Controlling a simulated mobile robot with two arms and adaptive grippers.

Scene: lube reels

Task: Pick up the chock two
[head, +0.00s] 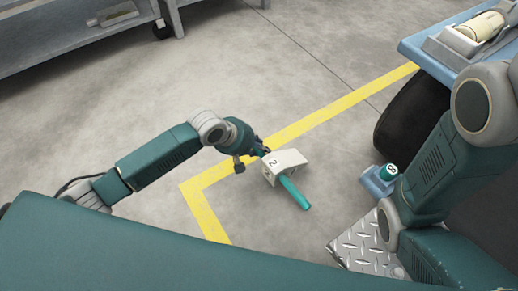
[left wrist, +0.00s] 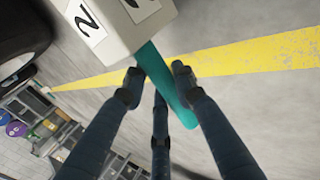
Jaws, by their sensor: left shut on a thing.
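The chock two (head: 284,168) is a cream block with a white label marked 2 and a teal bar through it. The bar sticks out toward the lower right in the head view. My left gripper (head: 257,151) is at the upper left side of the block, shut on the bar. In the left wrist view the chock (left wrist: 120,28) is at the top, and its bar passes between the fingers of my left gripper (left wrist: 156,82). Whether the block touches the floor is unclear. My right arm shows at the right, but its gripper is out of view.
A yellow floor line (head: 335,108) runs behind the chock and bends at the left. A blue cart (head: 425,45) with a black wheel (head: 408,118) stands at right. A blue holder with a teal cylinder (head: 386,172) is beside it. A grey shelf (head: 60,50) is at upper left.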

